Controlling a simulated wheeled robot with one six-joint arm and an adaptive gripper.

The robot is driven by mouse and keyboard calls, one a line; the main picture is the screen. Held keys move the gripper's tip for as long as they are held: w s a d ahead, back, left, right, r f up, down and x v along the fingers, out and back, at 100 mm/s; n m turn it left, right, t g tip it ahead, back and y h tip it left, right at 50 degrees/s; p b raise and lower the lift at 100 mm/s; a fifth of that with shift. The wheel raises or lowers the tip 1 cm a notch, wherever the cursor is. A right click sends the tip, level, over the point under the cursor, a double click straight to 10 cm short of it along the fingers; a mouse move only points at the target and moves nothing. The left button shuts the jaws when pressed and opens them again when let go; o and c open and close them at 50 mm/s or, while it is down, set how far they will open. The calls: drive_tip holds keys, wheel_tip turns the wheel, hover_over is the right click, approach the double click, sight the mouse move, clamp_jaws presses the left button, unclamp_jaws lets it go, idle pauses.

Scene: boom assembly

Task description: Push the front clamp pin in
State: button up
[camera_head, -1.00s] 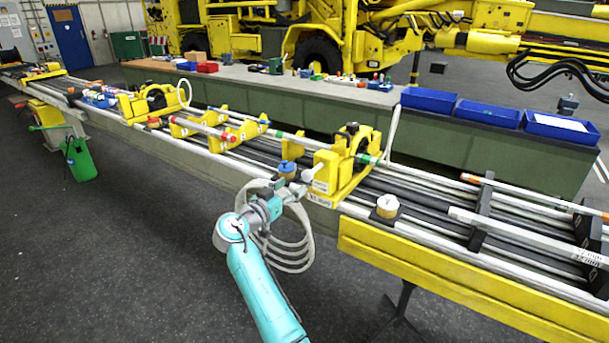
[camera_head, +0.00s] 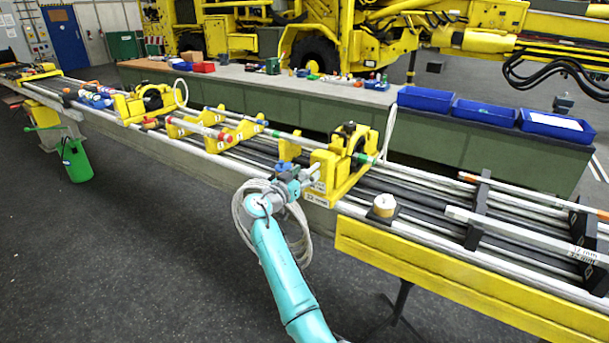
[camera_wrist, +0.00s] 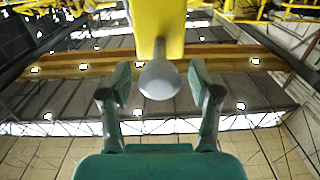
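The front clamp (camera_head: 345,168) is a yellow block on the boom rails, right of centre in the head view. Its pin is a grey rod with a rounded knob (camera_wrist: 159,80); it sticks out from the yellow clamp body (camera_wrist: 158,22) toward my wrist camera. My gripper (camera_head: 306,176) is at the clamp's near left side. In the wrist view my gripper's fingers (camera_wrist: 160,72) are open, one on each side of the knob, with a visible gap to it on both sides. The pin's far end is hidden in the clamp.
More yellow clamps (camera_head: 212,132) stand further left along the rails. A round cream-topped part (camera_head: 384,206) sits on the rail to the right. A yellow beam (camera_head: 450,275) runs along the front right edge. Dark floor (camera_head: 130,255) lies open in front.

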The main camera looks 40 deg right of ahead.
sight(318, 163)
clamp_jaws()
drive_tip(key=shift+x, duration=2.4)
drive_tip(key=shift+o, duration=0.6)
unclamp_jaws()
drive_tip(key=shift+d, duration=0.15)
drive_tip(key=v, duration=1.2)
